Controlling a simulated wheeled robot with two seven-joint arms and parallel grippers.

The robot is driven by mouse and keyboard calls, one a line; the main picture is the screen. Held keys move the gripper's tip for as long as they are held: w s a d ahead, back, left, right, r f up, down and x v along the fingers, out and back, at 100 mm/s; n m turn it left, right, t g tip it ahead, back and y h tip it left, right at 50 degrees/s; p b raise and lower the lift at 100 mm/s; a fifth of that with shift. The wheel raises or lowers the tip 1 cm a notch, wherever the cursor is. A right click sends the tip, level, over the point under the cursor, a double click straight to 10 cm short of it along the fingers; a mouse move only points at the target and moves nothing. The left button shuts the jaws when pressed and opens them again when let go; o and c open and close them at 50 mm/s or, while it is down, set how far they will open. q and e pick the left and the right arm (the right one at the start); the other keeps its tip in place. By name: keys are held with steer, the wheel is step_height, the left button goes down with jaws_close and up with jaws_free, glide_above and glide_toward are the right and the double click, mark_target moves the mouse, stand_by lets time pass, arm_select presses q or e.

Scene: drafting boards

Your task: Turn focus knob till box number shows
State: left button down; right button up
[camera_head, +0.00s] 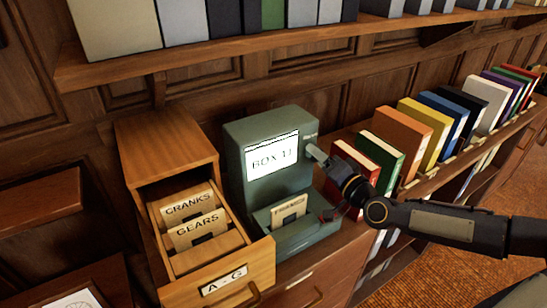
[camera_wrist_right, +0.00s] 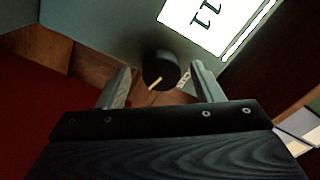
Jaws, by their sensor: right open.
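A grey-green viewer (camera_head: 262,130) stands on the wooden cabinet top. The black focus knob (camera_wrist_right: 160,70) has a pale pointer line and sits on the viewer's face beside the screen. My right gripper (camera_head: 316,153) is open at the viewer's right side, one finger on each side of the knob, with gaps visible. The knob is hidden in the head view. My left gripper is not in view.
An open card drawer (camera_head: 222,284) labelled A-G, with cards CRANKS and GEARS, is left of the viewer. A tray (camera_head: 306,236) with a card is at its front. Coloured books (camera_head: 402,133) stand close on the right. A shelf (camera_head: 230,50) runs above.

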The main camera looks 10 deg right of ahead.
steer(key=p+v, duration=0.4)
steer(key=v, duration=0.4)
steer(key=shift+s, duration=0.1)
stand_by(0.3)
